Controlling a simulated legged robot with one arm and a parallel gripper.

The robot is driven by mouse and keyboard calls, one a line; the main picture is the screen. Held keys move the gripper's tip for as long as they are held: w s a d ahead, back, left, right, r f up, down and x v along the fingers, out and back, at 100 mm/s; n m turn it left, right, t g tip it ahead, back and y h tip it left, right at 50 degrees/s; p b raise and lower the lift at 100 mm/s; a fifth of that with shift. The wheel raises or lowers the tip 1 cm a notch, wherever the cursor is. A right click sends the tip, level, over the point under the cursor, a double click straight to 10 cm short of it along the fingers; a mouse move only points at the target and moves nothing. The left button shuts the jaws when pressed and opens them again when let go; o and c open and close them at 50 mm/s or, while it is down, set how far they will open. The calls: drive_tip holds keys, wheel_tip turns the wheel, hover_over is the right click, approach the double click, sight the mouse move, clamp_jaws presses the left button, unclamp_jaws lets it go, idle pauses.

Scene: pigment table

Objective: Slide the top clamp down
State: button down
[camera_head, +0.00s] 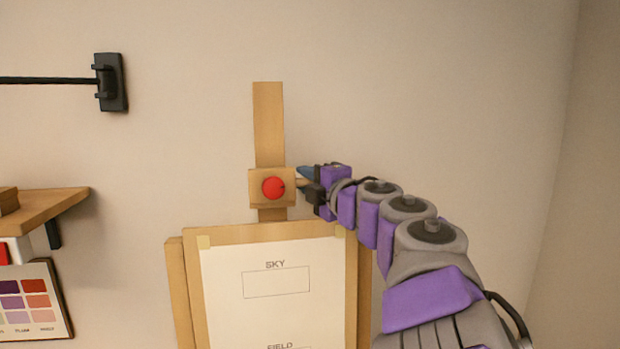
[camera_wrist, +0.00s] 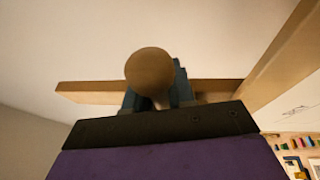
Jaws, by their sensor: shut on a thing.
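The top clamp (camera_head: 257,201) is a wooden block with a red knob (camera_head: 273,188) on its front. It sits around the upright wooden mast (camera_head: 268,120), a little above the top edge of the board (camera_head: 300,232), with a short gap between. My gripper (camera_head: 307,181) is at the clamp's right side, shut on a short wooden peg that sticks out from it. In the wrist view, the peg's round wooden end (camera_wrist: 150,68) shows between my blue fingers (camera_wrist: 157,102). The fingers partly hide the peg.
A white sheet (camera_head: 275,275) marked SKY and FIELD lies on the board. At left are a wooden shelf (camera_head: 55,208), a colour chart (camera_head: 30,305) and a black wall bracket (camera_head: 112,82) with a rod. The wall right of the mast is clear.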

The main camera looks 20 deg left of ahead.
drive_tip(key=f, duration=0.1)
drive_tip(key=f+b, duration=0.1)
drive_tip(key=f, duration=0.1)
drive_tip(key=f+b, duration=0.1)
drive_tip(key=f, duration=0.1)
drive_tip(key=shift+s, duration=0.3)
drive_tip(key=shift+r, duration=0.1)
drive_tip(key=c, duration=1.4)
unclamp_jaws()
drive_tip(key=o, duration=0.3)
drive_tip(key=shift+w+a+f, duration=0.1)
drive_tip(key=shift+a+f, duration=0.1)
drive_tip(key=shift+a, duration=0.4)
drive_tip(key=shift+o, duration=0.2)
drive_tip(key=shift+d, duration=0.1)
